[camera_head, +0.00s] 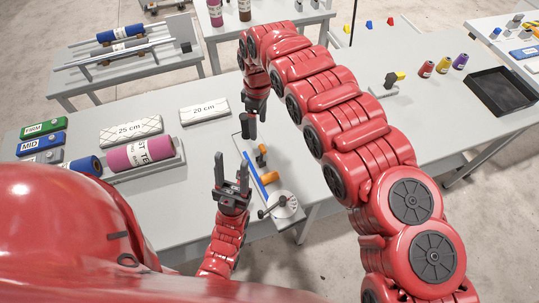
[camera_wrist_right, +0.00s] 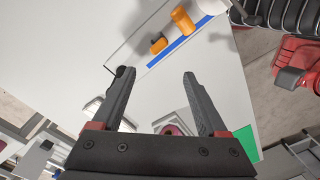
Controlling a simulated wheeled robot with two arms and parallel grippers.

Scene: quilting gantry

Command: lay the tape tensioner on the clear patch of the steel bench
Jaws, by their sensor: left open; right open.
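I cannot tell for sure which item is the tape tensioner. My right gripper (camera_head: 248,128) hangs, pointing down, over the right part of the near grey bench (camera_head: 70,118), well left of that tool. In the right wrist view its jaws (camera_wrist_right: 155,73) are open with nothing between them. My left gripper (camera_head: 232,186) is open and empty, pointing up near the front of the near bench.
Near my grippers are a blue strip (camera_head: 258,178), orange pieces (camera_head: 269,178) and a round dial with a black handle (camera_head: 285,204). Spools (camera_head: 443,67) and a black tray (camera_head: 500,92) stand right.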

